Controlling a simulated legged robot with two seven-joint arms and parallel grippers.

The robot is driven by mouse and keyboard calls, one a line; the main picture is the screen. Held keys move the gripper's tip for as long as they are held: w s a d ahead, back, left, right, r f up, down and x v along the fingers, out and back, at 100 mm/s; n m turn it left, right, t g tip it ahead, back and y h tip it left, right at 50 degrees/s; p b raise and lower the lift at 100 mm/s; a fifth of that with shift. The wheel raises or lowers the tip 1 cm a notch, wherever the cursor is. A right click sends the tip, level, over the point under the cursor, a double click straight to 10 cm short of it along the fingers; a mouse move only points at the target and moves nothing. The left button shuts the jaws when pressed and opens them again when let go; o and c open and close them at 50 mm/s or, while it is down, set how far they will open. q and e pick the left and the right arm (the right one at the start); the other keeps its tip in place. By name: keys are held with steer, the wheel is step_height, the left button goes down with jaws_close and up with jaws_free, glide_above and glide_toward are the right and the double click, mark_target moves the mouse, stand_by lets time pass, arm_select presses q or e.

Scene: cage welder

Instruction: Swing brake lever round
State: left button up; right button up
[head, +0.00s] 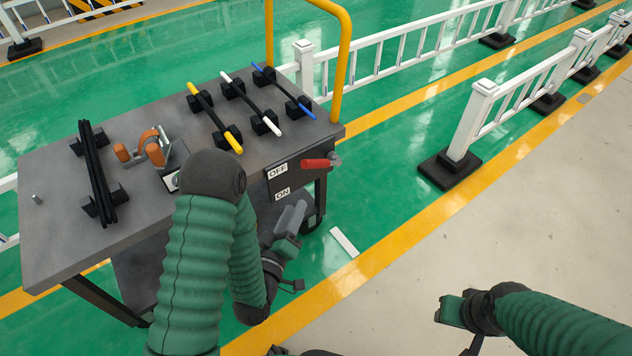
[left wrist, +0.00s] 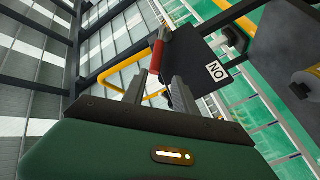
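The brake lever has a red handle (head: 318,163) and sits at the front right corner of the cart, level with the OFF label (head: 278,171). The ON label (head: 283,193) is below it. My left gripper (head: 293,214) is below and slightly left of the lever, apart from it, fingers pointing up. In the left wrist view the two fingers of the left gripper (left wrist: 160,77) are apart with nothing held. The red handle (left wrist: 156,54) shows just beyond their tips. My right gripper (head: 452,310) is at lower right, far from the lever; its finger opening is unclear.
The grey cart top (head: 70,235) holds yellow, white and blue rods, black rods (head: 97,175) and an orange-handled tool (head: 152,147). A yellow rail (head: 345,50) rises at the cart's right end. White fences (head: 480,100) stand beyond.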

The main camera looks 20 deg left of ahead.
mark_target(315, 165)
arm_select(q)
steer(key=w+b, duration=0.1)
steer(key=w, duration=0.4)
steer(key=w+b, duration=0.2)
steer(key=w, duration=0.3)
steer(key=w+b, duration=0.1)
steer(key=w, duration=0.5)
steer(key=shift+d, duration=0.25)
steer(key=shift+w+r, duration=0.15)
steer(key=shift+w, duration=0.1)
steer(key=shift+w+d, duration=0.1)
steer(key=shift+r, duration=0.1)
jaws_close()
